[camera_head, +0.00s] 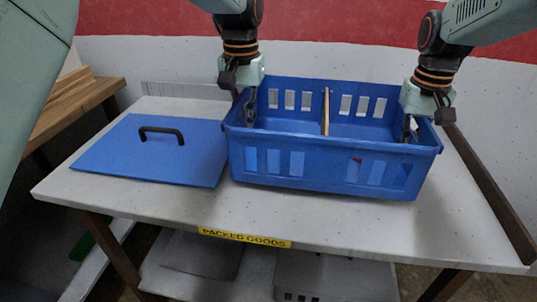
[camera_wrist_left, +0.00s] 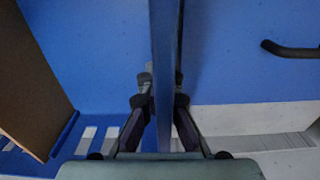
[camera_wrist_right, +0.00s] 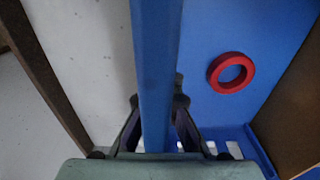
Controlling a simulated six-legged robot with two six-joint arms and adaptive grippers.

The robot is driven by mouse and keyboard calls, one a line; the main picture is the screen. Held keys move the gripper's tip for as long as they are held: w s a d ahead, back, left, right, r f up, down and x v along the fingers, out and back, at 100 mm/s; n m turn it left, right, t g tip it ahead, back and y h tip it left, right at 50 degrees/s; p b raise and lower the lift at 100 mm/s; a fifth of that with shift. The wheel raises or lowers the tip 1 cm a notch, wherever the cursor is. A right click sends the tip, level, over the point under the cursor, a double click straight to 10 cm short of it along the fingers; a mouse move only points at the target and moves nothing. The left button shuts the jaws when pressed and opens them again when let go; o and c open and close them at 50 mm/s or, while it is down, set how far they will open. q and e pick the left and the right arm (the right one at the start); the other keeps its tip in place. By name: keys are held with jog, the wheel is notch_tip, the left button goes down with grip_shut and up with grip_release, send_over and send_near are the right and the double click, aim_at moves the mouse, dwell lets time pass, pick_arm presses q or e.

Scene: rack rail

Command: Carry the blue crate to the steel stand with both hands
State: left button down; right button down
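The blue crate (camera_head: 310,152) has slotted walls and a wooden divider. It appears level and resting on a pale grey table (camera_head: 270,212) labelled "PACKED GOODS", though a small gap beneath it cannot be ruled out. My left gripper (camera_head: 248,108) is shut on the crate's left end wall; in the left wrist view that wall (camera_wrist_left: 164,50) runs between its fingers. My right gripper (camera_head: 408,130) is shut on the right end wall, which shows between its fingers in the right wrist view (camera_wrist_right: 156,60). A red ring (camera_wrist_right: 231,73) lies inside the right compartment. I cannot identify a separate steel stand.
A blue lid (camera_head: 130,160) with a black handle lies flat left of the crate, close to it. A dark rail (camera_head: 490,195) runs along the table's right edge. A wooden bench (camera_head: 75,105) stands at the left. Free tabletop lies in front.

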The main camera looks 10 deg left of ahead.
aim_at(243, 94)
pick_arm(q)
jog(key=shift+a+f+b, duration=0.1)
jog(key=shift+f+b, duration=0.35)
jog(key=shift+f, duration=0.05)
pick_arm(e)
jog(key=shift+f, duration=0.5)
pick_arm(q)
jog(key=shift+f+b, duration=0.75)
pick_arm(e)
jog(key=shift+f, duration=0.8)
pick_arm(q)
jog(key=c, duration=1.5)
grip_release()
pick_arm(e)
jog(key=c, duration=1.5)
grip_release()
pick_arm(q)
notch_tip(243, 94, up, 12)
jog(key=shift+f, duration=0.1)
pick_arm(e)
jog(key=shift+r, duration=0.2)
notch_tip(243, 94, up, 12)
jog(key=shift+f, duration=0.1)
